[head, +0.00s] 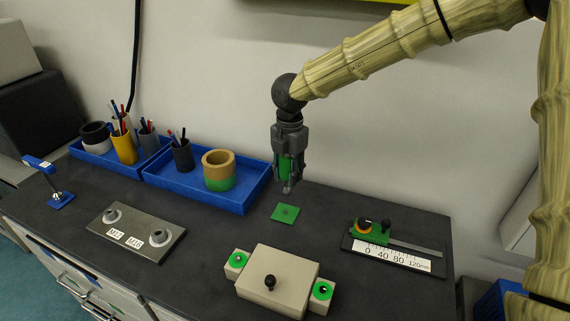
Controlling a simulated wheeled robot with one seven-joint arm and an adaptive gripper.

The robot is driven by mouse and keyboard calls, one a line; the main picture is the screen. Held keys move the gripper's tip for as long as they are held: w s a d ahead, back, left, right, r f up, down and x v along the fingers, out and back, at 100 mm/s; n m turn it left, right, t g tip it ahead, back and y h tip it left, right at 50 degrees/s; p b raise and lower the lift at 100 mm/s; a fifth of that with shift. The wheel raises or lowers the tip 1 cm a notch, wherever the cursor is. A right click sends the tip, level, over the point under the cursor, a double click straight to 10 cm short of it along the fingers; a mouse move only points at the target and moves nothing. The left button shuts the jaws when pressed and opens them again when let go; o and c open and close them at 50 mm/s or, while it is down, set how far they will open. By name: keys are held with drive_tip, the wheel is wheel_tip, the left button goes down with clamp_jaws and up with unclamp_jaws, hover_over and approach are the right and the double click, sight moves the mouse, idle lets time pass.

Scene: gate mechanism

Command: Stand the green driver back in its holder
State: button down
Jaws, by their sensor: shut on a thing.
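My gripper (289,185) points down above the dark worktop, right of the middle of the head view. It is shut on the green driver (284,168), whose green handle shows between the fingers. The driver's lower end is mostly hidden by the fingers. A flat green square holder (285,213) with a small dark mark at its centre lies on the worktop just below the gripper. The driver appears apart from the holder, with a gap between them.
Blue trays (207,199) with cups and pens line the wall. A plate with sockets (130,232), a beige box (272,277) with green-ringed side blocks and a sliding scale (392,250) stand around the holder.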

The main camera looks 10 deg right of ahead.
sight(287, 184)
drive_tip(key=shift+w+f, duration=0.35)
drive_tip(key=shift+f+b, duration=0.3)
drive_tip(key=shift+b, duration=0.15)
drive_tip(key=shift+s+f+b, duration=0.15)
drive_tip(key=shift+f+b, duration=0.15)
drive_tip(key=shift+b, duration=0.05)
drive_tip(key=shift+s+f+b, duration=0.4)
drive_tip(key=shift+s+b, duration=0.2)
drive_tip(key=shift+s, duration=0.05)
drive_tip(key=shift+a+f+b, duration=0.1)
drive_tip(key=shift+f+b, duration=0.2)
drive_tip(key=shift+f, duration=0.05)
drive_tip(key=shift+w+f, duration=0.65)
drive_tip(key=shift+w, duration=0.05)
drive_tip(key=shift+s+r, duration=0.3)
drive_tip(key=shift+s, duration=0.15)
drive_tip(key=shift+w+f, duration=0.25)
drive_tip(key=shift+f, duration=0.2)
drive_tip(key=shift+s+a+f, duration=0.1)
drive_tip(key=shift+f, duration=0.2)
